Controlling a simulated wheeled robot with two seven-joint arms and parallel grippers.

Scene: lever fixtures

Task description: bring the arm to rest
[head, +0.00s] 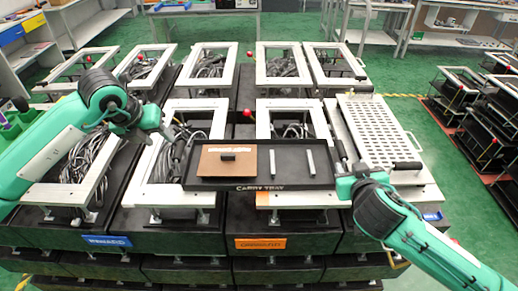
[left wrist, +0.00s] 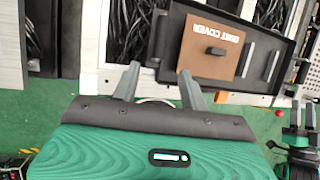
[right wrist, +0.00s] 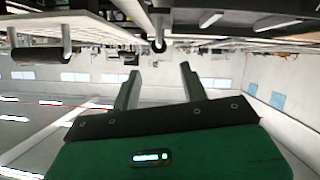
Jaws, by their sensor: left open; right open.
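My left gripper (head: 152,132) is above the front left frames, left of the carry tray, and looks empty. In the left wrist view its open fingers (left wrist: 160,76) point toward the tray, with nothing between them. My right gripper (head: 348,176) is at the right end of the carry tray, near the perforated plate's front edge. In the right wrist view its fingers (right wrist: 160,72) are apart and empty. Whether it touches the tray or plate I cannot tell.
The black carry tray (head: 260,187) holds a brown cover (head: 228,166) and two pale bars. The perforated plate (head: 372,130) lies on the right frame. White frames with cables and red-knobbed levers (head: 248,113) fill the bench. Green floor surrounds it.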

